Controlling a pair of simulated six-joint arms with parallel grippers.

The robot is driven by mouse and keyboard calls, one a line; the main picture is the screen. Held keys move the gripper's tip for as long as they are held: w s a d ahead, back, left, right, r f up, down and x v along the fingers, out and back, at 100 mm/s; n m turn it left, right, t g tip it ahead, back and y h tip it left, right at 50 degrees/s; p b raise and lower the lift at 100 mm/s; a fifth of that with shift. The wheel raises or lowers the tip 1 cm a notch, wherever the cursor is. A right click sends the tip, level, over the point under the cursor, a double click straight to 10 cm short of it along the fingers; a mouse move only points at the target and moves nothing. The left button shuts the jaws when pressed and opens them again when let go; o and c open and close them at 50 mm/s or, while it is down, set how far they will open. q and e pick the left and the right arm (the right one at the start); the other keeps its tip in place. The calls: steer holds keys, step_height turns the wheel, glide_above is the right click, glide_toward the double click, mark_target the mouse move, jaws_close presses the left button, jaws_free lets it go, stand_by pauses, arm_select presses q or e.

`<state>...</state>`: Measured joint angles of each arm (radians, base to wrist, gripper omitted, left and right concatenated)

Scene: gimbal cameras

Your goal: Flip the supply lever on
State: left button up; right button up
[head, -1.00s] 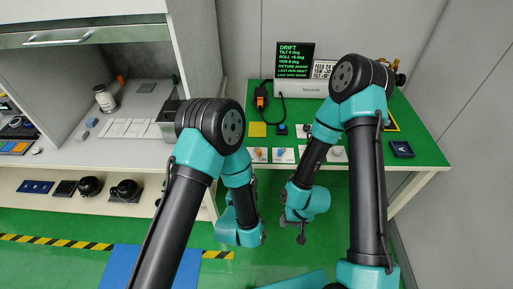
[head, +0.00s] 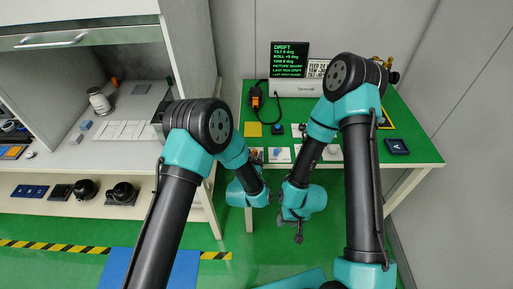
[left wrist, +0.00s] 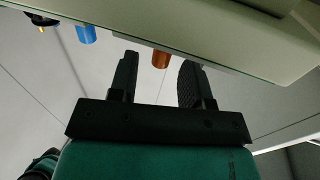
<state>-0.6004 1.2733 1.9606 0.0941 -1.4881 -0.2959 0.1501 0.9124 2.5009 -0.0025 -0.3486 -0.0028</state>
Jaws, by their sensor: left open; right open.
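Small white cards along the green table's front edge carry an orange knob (head: 257,154) and a blue knob (head: 278,152). Their labels are too small to read, so I cannot tell which is the supply lever. In the left wrist view, an orange cylinder (left wrist: 161,59) shows between the fingers of my open, empty left gripper (left wrist: 158,70), beyond the fingertips, and a blue cylinder (left wrist: 86,34) is to its left. I cannot tell whether either finger touches the orange one. In the head view the left fingers are mostly hidden. My right gripper (head: 298,236) hangs below the table front, open and empty.
A shelf unit (head: 100,206) stands at left. My arms cover part of the table.

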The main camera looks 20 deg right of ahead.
mark_target(255, 152)
arm_select(q)
steer(key=shift+x, duration=2.15)
jaws_close()
